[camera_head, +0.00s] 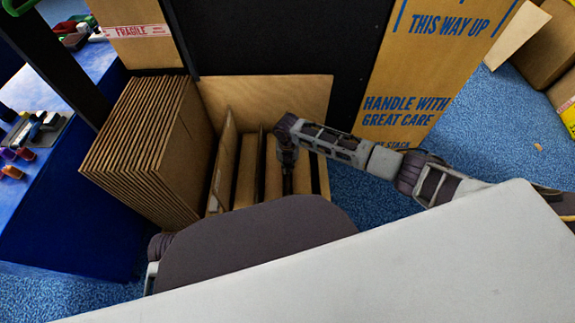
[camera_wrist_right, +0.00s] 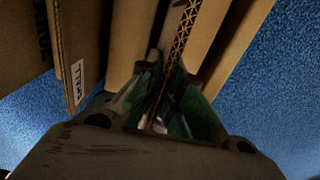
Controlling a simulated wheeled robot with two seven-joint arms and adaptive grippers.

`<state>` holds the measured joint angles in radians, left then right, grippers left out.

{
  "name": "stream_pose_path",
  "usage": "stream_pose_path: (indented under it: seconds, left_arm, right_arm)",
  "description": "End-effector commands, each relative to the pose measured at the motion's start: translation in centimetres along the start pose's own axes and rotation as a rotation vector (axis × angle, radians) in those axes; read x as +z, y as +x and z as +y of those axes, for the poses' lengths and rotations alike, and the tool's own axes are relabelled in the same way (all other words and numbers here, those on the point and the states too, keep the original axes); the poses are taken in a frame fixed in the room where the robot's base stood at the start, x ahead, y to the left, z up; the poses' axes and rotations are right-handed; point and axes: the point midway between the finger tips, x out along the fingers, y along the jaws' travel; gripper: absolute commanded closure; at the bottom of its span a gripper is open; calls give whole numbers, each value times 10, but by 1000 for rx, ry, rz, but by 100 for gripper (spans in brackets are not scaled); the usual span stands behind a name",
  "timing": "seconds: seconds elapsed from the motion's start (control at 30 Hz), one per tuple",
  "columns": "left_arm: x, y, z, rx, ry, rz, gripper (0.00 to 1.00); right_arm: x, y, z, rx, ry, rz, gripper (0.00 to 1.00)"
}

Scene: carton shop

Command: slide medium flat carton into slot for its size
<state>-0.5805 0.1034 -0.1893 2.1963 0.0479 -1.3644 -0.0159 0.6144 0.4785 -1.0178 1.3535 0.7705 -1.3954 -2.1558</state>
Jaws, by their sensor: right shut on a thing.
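The wooden slotted rack (camera_head: 300,92) stands on the floor beyond my body, with upright dividers making several slots. My right gripper (camera_head: 287,188) reaches down over the right half of the rack. In the right wrist view, my right gripper (camera_wrist_right: 160,118) is shut on the edge of a flat carton (camera_wrist_right: 186,32), whose corrugated edge runs up between the fingers. The carton stands on edge among the rack's slots; its lower part is hidden, and I cannot tell how deep it sits. My left gripper is not in view.
A stack of flat cartons (camera_head: 140,150) stands left of the rack. Another brown panel (camera_head: 226,150) stands upright at the rack's left side. A large printed carton (camera_head: 420,75) and a dark panel (camera_head: 275,40) stand behind. Blue carpet (camera_head: 365,195) is free to the right.

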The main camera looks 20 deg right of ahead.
Motion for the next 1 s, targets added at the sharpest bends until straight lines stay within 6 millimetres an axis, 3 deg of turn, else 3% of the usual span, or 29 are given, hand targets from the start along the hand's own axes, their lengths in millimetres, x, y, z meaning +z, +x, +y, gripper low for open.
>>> stream_pose_path:
  seconds: [0.07,0.1,0.27,0.67,1.0]
  left_arm:
    - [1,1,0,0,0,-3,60]
    - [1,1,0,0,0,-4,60]
    - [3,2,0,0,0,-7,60]
    - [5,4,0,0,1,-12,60]
    - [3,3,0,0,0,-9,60]
  right_arm:
    - [0,0,0,1,0,-1,100]
    - [0,-1,0,1,0,-1,87]
    - [0,0,0,1,0,-1,67]
    - [0,-2,0,0,0,0,67]
    - [1,-27,0,1,0,-3,67]
